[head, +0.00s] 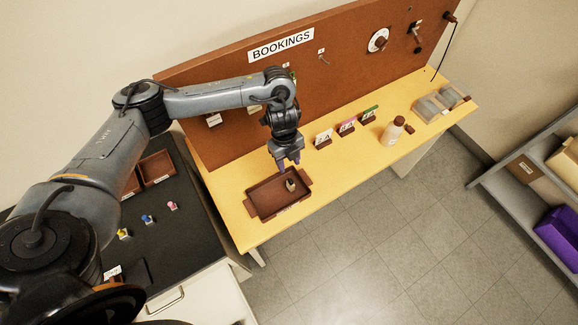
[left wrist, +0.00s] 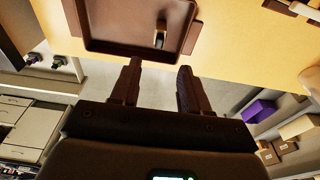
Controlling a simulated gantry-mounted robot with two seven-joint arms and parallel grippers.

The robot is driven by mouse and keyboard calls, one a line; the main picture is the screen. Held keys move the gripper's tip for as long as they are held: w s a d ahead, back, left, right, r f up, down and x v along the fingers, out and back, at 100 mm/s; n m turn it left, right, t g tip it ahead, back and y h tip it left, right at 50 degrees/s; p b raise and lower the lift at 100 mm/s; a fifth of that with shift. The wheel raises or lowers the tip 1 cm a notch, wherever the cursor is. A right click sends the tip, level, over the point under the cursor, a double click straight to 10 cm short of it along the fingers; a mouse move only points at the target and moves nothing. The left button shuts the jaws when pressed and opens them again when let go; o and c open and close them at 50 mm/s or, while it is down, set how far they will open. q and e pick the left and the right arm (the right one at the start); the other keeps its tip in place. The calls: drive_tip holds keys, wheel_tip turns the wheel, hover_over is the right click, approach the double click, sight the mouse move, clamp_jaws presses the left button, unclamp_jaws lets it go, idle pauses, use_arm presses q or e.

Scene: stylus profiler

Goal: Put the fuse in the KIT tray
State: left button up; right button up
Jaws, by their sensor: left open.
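A small dark and tan piece, which looks like the fuse (head: 290,185), stands inside the brown tray (head: 262,206) on the yellow bench. It also shows in the left wrist view (left wrist: 159,40), inside the tray (left wrist: 110,47) near one side wall. The tray has a pale label on its front that is too small to read; it may be the KIT tray. My right gripper does not show.
Lettered card holders (head: 346,128) and a brown-capped bottle (head: 392,131) stand farther along the bench. A dark side counter (head: 165,235) holds small coloured pieces. Bench surface right of the tray is clear.

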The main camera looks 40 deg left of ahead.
use_arm(q)
drive_tip(key=s+d+f+t+h, duration=0.2)
drive_tip(key=d+t+h, duration=0.1)
drive_tip(key=d, duration=1.7)
drive_tip(key=s+d+r+n+t+h, duration=0.1)
drive_tip(key=s+d+r+n+t, duration=0.1)
drive_tip(key=d+r+n+t, duration=0.4)
drive_tip(key=s+a+f+n+g+y, duration=0.2)
drive_tip(key=s+a+n+g+y, duration=0.3)
drive_tip(key=s+a+n, duration=0.8)
drive_tip(key=s+a, duration=0.2)
drive_tip(key=a, duration=0.2)
drive_tip(key=shift+s+a+f, duration=0.15)
drive_tip(key=shift+a+f, duration=0.15)
